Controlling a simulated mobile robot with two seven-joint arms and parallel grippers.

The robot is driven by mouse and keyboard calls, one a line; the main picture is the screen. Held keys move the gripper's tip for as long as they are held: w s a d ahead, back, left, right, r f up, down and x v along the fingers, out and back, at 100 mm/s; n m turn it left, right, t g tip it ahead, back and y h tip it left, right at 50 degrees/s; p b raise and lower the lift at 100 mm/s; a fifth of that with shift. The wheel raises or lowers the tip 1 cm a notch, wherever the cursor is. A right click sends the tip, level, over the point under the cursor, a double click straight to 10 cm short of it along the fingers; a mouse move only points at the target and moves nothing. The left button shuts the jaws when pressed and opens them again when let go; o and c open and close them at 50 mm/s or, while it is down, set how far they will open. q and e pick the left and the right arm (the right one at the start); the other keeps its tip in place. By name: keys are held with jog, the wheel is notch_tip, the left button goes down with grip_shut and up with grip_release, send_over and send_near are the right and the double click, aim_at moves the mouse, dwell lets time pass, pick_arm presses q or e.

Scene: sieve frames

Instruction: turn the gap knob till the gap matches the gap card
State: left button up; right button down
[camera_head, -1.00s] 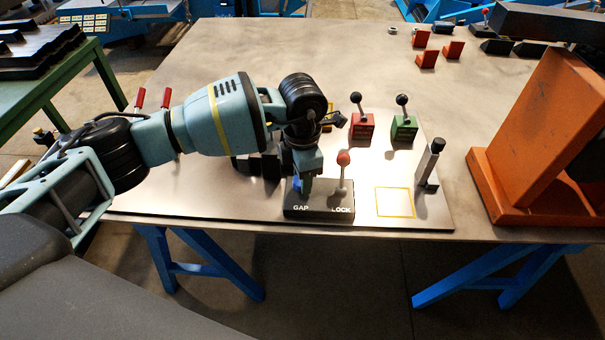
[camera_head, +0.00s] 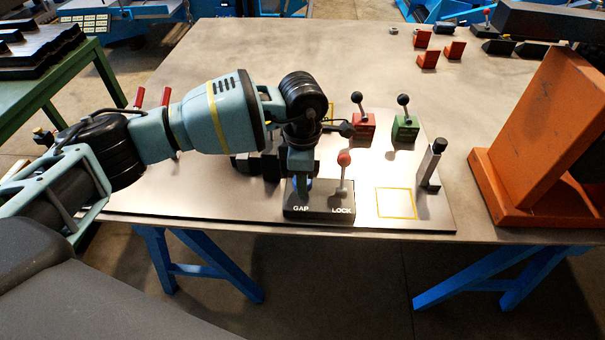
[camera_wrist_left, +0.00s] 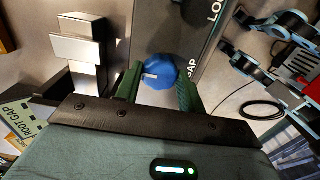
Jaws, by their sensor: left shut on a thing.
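My left gripper (camera_head: 301,186) reaches down to the black box (camera_head: 319,211) marked GAP and LOCK. In the left wrist view its two green fingers (camera_wrist_left: 158,90) are shut on the blue gap knob (camera_wrist_left: 160,70), which carries a white mark. A red-tipped lock lever (camera_head: 344,160) stands upright on the same box, right of the gripper. A card reading ROOT GAP (camera_wrist_left: 27,132) lies at the lower left of the left wrist view, partly cut off. Pale metal blocks (camera_wrist_left: 80,42) stand near it. My arm hides part of the board in the head view.
A red lever box (camera_head: 363,128) and a green lever box (camera_head: 405,128) stand behind the gap box. A yellow outlined square (camera_head: 396,203) is empty. A dark post (camera_head: 431,163) stands right of it. A large orange fixture (camera_head: 540,140) fills the right side.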

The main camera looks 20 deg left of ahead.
pick_arm(q)
jog(key=o, duration=1)
jog(key=shift+r, duration=3.95)
